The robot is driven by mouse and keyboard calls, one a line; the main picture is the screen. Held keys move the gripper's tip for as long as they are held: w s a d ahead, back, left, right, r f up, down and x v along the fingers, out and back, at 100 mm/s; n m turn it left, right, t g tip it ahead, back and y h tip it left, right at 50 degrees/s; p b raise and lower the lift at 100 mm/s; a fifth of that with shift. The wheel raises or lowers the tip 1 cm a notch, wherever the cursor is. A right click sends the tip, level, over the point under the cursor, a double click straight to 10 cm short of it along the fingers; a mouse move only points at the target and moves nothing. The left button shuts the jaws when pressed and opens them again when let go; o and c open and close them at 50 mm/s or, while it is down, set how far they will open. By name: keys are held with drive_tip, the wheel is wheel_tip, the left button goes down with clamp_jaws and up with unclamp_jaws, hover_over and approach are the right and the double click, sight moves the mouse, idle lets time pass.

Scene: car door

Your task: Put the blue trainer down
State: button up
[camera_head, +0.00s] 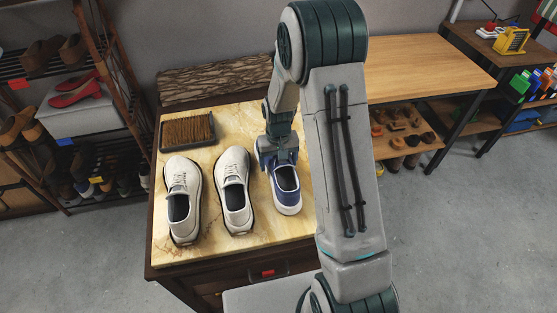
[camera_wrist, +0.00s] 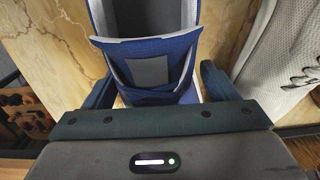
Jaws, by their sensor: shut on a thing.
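The blue trainer (camera_head: 286,189), with a white sole and grey lining, is at the right of the row of shoes on the marble-topped table (camera_head: 247,258). It is upright, with its heel toward the head camera. My gripper (camera_head: 279,153) comes down over its front end and is shut on it.
Two white trainers (camera_head: 182,198) (camera_head: 234,190) stand left of the blue one. A brush mat (camera_head: 187,130) lies behind them. A shoe rack (camera_head: 75,100) stands at the left and a wooden bench (camera_head: 430,65) at the back right. Bare marble shows in front of the shoes.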

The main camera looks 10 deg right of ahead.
drive_tip(key=o, duration=0.9)
drive_tip(key=shift+f, duration=0.2)
drive_tip(key=shift+c, duration=0.2)
drive_tip(key=o, duration=0.4)
drive_tip(key=shift+r, duration=0.1)
